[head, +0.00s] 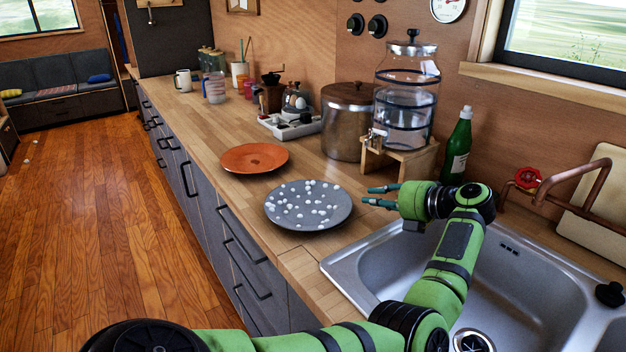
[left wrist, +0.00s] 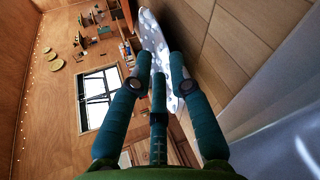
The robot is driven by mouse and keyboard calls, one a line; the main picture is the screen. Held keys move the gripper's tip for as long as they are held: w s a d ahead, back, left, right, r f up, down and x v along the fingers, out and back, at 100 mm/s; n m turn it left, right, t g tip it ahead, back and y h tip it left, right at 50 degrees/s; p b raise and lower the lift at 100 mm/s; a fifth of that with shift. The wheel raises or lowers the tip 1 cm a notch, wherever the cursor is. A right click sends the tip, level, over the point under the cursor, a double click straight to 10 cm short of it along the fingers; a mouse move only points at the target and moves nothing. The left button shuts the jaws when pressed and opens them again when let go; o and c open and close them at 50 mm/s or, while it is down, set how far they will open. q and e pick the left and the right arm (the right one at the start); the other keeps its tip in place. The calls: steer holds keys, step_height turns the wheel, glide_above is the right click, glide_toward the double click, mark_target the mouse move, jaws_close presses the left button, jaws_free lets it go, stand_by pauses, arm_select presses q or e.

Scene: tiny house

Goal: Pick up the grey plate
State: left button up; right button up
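The grey plate (head: 308,206), speckled with white spots, lies flat on the wooden counter just left of the sink. In the left wrist view the plate (left wrist: 154,38) shows edge-on just beyond the fingertips. My left gripper (head: 370,195) is at the plate's right side, its teal fingers pointing at the rim. The fingers are spread and empty, with a small gap to the plate in the head view. In the left wrist view the gripper (left wrist: 160,62) shows its fingers apart, nearly reaching the plate. My right gripper is not in view.
An orange plate (head: 254,158) lies behind the grey one. A steel pot (head: 346,122), a glass dispenser (head: 406,100) on a wooden stand and a green bottle (head: 457,148) stand along the wall. The metal sink (head: 350,270) lies below my left arm. Bare counter separates the plate from the pot.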

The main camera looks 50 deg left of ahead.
mark_target(343, 198)
arm_select(q)
steer(key=p+x, duration=0.1)
steer(key=x, duration=0.2)
steer(key=s+p+x, duration=0.1)
steer(key=x, duration=0.1)
steer(key=shift+s+a+f, duration=0.1)
steer(key=shift+a, duration=0.2)
steer(key=shift+a+f, duration=0.3)
steer(key=shift+a, duration=0.15)
jaws_close()
steer(key=shift+r, duration=0.1)
